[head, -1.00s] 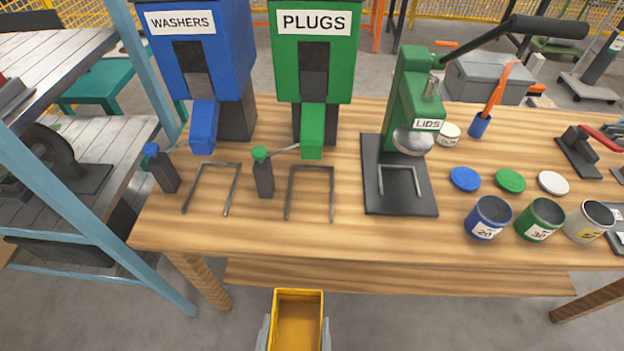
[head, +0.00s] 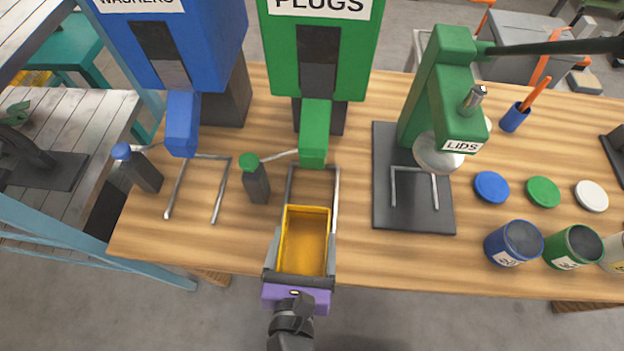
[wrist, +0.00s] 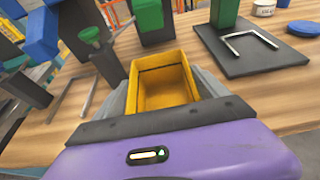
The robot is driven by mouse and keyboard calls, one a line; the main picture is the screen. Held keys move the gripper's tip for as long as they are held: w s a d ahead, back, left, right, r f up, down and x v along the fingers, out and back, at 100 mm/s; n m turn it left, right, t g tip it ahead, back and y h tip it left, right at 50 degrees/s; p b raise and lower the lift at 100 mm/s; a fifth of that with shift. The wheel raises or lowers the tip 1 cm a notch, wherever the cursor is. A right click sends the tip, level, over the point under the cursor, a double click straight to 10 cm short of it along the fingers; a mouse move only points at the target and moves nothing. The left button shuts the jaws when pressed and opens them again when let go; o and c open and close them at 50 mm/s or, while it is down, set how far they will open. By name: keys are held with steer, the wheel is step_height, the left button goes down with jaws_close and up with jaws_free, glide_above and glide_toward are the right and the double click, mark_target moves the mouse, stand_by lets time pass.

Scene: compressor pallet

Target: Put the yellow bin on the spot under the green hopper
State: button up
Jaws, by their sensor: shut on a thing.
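The yellow bin (head: 306,240) is empty and upright. My gripper (head: 303,262) is shut on it, one finger on each side. The bin is over the front part of the U-shaped metal frame (head: 338,190) on the table, below the green hopper marked PLUGS (head: 319,60). The hopper's green spout (head: 313,132) is just beyond the bin's far end. In the wrist view the bin (wrist: 163,82) sits between my grey fingers. I cannot tell whether its base touches the table.
A green-topped lever post (head: 256,180) stands left of the bin. The blue washers hopper (head: 180,45) with its own frame (head: 222,190) is further left. The lid press (head: 425,120) on its dark base (head: 412,215) is to the right, with blue and green tins (head: 513,243) beyond.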

mark_target(308, 209)
steer(key=shift+w+r+p+x, duration=0.1)
steer(key=shift+r+p+x, duration=0.2)
steer(key=shift+x, duration=2.2)
steer(key=shift+w+r+p+x, duration=0.15)
steer(key=shift+r+x, duration=0.1)
steer(key=shift+x, duration=2.2)
steer(key=shift+w+r+p+x, duration=0.1)
steer(key=shift+r+p+x, duration=0.2)
steer(key=shift+x, duration=2.2)
steer(key=shift+f, duration=0.1)
steer(key=o, duration=1.3)
steer(key=shift+s, duration=0.25)
steer(key=v, duration=1.1)
steer(key=shift+s+r, duration=0.25)
steer(key=shift+s, duration=0.05)
